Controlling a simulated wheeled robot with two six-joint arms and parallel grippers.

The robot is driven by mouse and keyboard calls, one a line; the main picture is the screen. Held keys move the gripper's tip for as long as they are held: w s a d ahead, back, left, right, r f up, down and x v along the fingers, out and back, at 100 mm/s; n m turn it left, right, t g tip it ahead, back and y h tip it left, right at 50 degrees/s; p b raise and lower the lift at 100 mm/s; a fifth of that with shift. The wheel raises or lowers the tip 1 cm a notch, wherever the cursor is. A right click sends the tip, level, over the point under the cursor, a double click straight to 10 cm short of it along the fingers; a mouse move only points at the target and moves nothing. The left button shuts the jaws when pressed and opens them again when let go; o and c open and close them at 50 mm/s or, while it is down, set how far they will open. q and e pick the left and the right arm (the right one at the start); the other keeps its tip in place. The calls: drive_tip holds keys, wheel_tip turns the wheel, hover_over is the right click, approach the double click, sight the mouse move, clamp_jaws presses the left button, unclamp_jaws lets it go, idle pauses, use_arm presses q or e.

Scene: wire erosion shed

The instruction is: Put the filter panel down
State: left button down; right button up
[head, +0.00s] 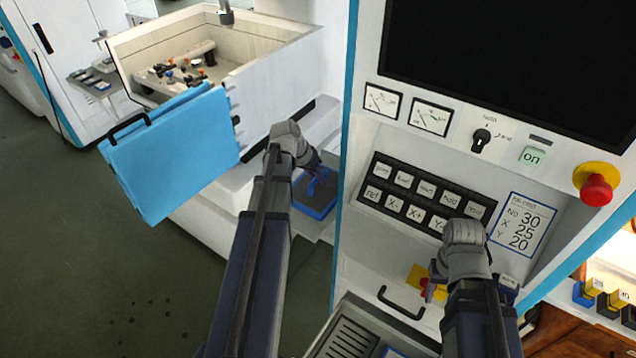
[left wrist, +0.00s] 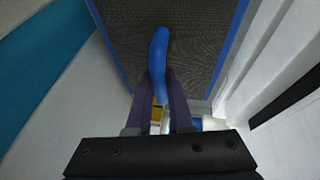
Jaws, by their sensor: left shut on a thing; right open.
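The filter panel is a dark mesh sheet in a blue frame with a blue handle. In the head view the panel (head: 318,207) lies low between the machine tank and the control cabinet, partly hidden by my left arm. My left gripper (head: 318,180) is shut on its handle. In the left wrist view the panel's mesh (left wrist: 205,45) fills the top middle, and the fingers of my left gripper (left wrist: 160,95) close around the curved handle. I cannot tell whether the panel touches the surface below. My right gripper (head: 430,290) is open in front of the control cabinet.
The control cabinet (head: 352,200) stands close right of the panel, with a keypad (head: 425,195) and red stop button (head: 597,190). The white tank (head: 275,75) with its lowered blue door (head: 175,155) is at left. Open floor (head: 120,260) lies at lower left.

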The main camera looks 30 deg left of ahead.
use_arm(q)
drive_tip(key=shift+r, duration=0.1)
drive_tip(key=c, duration=0.8)
unclamp_jaws()
drive_tip(key=shift+s+r+p, duration=0.15)
drive_tip(key=shift+r+p, duration=0.3)
drive_tip(key=shift+p, duration=0.05)
drive_tip(key=shift+p+v, duration=4.95)
drive_tip(key=shift+v, duration=0.6)
drive_tip(key=shift+a+f, duration=0.1)
